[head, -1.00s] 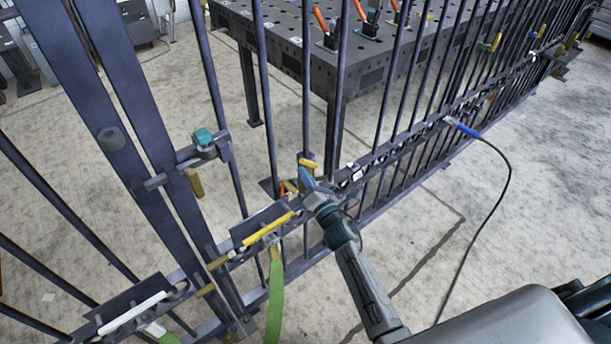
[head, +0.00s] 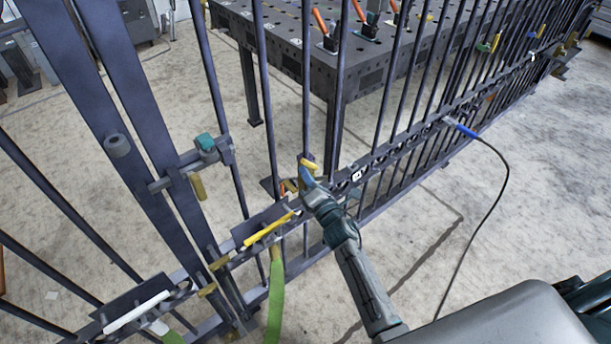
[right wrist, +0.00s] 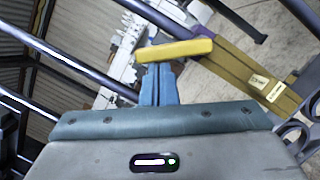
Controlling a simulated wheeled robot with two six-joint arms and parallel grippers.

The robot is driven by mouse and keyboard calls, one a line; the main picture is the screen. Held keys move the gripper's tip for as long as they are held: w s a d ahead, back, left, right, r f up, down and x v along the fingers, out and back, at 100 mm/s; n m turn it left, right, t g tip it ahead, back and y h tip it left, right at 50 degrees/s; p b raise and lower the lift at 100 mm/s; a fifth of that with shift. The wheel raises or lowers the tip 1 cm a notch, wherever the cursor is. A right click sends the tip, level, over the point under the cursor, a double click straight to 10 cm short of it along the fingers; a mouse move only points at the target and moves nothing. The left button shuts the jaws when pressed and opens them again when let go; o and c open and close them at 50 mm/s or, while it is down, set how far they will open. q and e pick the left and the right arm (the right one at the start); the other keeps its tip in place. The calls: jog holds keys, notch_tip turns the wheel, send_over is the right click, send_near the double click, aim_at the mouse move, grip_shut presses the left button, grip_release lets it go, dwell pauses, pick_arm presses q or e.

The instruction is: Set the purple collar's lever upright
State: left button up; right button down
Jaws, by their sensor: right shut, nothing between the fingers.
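My right gripper (head: 307,178) is shut and empty, with its blue fingertips up against the gate's rail. In the right wrist view its closed blue fingers (right wrist: 160,86) reach to a yellow lever (right wrist: 174,50), which lies across just beyond the tips. I cannot tell whether they touch. A purple part (right wrist: 203,24), seemingly the collar, shows behind the lever's right end. In the head view the yellow lever (head: 308,164) looks tilted beside an upright bar, and my gripper hides most of the collar. My left gripper is not in view.
The barred gate carries a long yellow handle (head: 268,230) with a green strap (head: 275,300), a white handle (head: 137,312) and a teal-topped latch (head: 205,143). A perforated metal table (head: 370,75) stands behind the bars.

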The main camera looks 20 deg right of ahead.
aim_at(308, 162)
jog(key=r+m+p, duration=0.1)
jog(key=p, duration=0.1)
jog(key=m+p, duration=0.1)
jog(key=m, duration=0.1)
jog(key=shift+w+d+r+g+p, duration=0.2)
jog(key=shift+d+r+g+p, duration=0.1)
jog(key=shift+d+r+p, duration=0.1)
jog(key=shift+r+m+h+p, duration=0.1)
jog(key=shift+m+h+p, duration=0.2)
jog(key=shift+m, duration=0.1)
jog(key=shift+w+d+r+m+g+p, duration=0.1)
jog(key=shift+d+r+m+g+p, duration=0.25)
jog(key=shift+m+p, duration=0.7)
jog(key=shift+d, duration=0.15)
pick_arm(q)
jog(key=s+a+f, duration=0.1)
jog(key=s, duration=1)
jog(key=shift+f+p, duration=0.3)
jog(key=shift+p, duration=0.1)
pick_arm(e)
jog(key=shift+w+d, duration=0.1)
jog(key=shift+d, duration=0.05)
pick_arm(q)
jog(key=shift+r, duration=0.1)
pick_arm(e)
jog(key=shift+d, duration=0.1)
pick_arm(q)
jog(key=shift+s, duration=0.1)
